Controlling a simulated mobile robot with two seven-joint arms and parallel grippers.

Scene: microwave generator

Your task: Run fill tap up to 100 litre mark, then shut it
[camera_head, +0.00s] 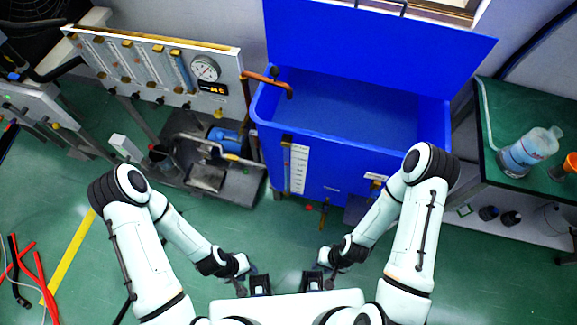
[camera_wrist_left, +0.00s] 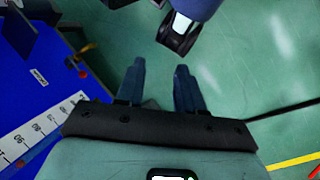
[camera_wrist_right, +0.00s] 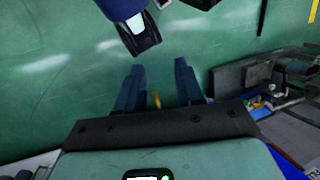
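A blue tank (camera_head: 350,155) stands with its lid (camera_head: 380,35) open. A copper-coloured fill pipe (camera_head: 262,79) reaches over its left rim, with a small dark knob (camera_head: 275,72) on it. No stream shows at its spout. A white litre scale (camera_head: 299,169) is on the tank front; it also shows in the left wrist view (camera_wrist_left: 40,125). The water level cannot be read. My left gripper (camera_head: 246,276) and right gripper (camera_head: 327,273) are low in front of the tank, apart from it. The wrist views show the left fingers (camera_wrist_left: 158,75) and right fingers (camera_wrist_right: 158,75) apart and empty.
A white panel (camera_head: 150,65) with gauges and a dial stands left of the tank, above a grey pump unit (camera_head: 210,170). A green-topped bench (camera_head: 510,105) with a clear vessel (camera_head: 530,150) is at the right. Red cables (camera_head: 25,265) lie left. The green floor before the tank is clear.

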